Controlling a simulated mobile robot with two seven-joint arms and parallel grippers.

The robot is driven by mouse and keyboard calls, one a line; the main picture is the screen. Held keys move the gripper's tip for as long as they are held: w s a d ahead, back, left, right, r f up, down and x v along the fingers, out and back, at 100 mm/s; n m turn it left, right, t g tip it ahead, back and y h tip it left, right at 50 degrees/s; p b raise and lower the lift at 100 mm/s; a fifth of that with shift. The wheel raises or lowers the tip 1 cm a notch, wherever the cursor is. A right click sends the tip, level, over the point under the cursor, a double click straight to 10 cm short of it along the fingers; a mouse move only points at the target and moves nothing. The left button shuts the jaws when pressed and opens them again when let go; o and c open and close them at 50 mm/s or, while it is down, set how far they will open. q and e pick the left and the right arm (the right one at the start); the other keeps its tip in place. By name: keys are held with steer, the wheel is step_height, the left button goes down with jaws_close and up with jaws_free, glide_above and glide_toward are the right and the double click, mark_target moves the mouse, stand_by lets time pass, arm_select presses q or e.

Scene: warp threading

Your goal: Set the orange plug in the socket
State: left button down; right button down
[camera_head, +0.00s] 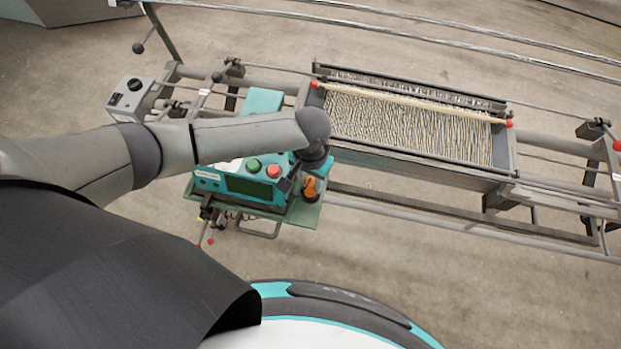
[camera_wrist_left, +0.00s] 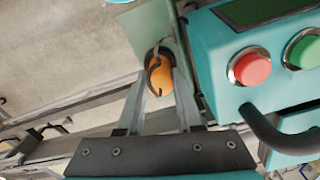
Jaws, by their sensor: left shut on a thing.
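The orange plug (camera_head: 310,187) is at the right end of the control box (camera_head: 235,186), over the green shelf (camera_head: 303,216). It also shows in the left wrist view (camera_wrist_left: 160,74), between the two fingers. My left gripper (camera_head: 314,175) reaches down over the plug; in the left wrist view its fingers (camera_wrist_left: 159,68) are shut on it. A dark ring shows around the plug's far end. I cannot tell whether this is the socket or whether the plug sits in it. My right gripper is in neither view.
The teal box carries a red button (camera_wrist_left: 249,67) and a green button (camera_wrist_left: 302,48), close beside my left fingers. A black curved handle or cable (camera_wrist_left: 280,135) sticks out of it. The loom frame with its thread bed (camera_head: 410,125) lies to the right. Floor is open in front.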

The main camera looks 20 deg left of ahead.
arm_select(q)
steer(key=shift+f, duration=0.65)
stand_by(0.7)
stand_by(0.4)
steer(key=shift+c, duration=2.4)
jaws_free()
step_height(320, 180, up, 15)
steer(key=p, duration=0.1)
steer(key=shift+r+p, duration=0.15)
steer(key=shift+p, duration=0.15)
steer(key=shift+s, duration=0.1)
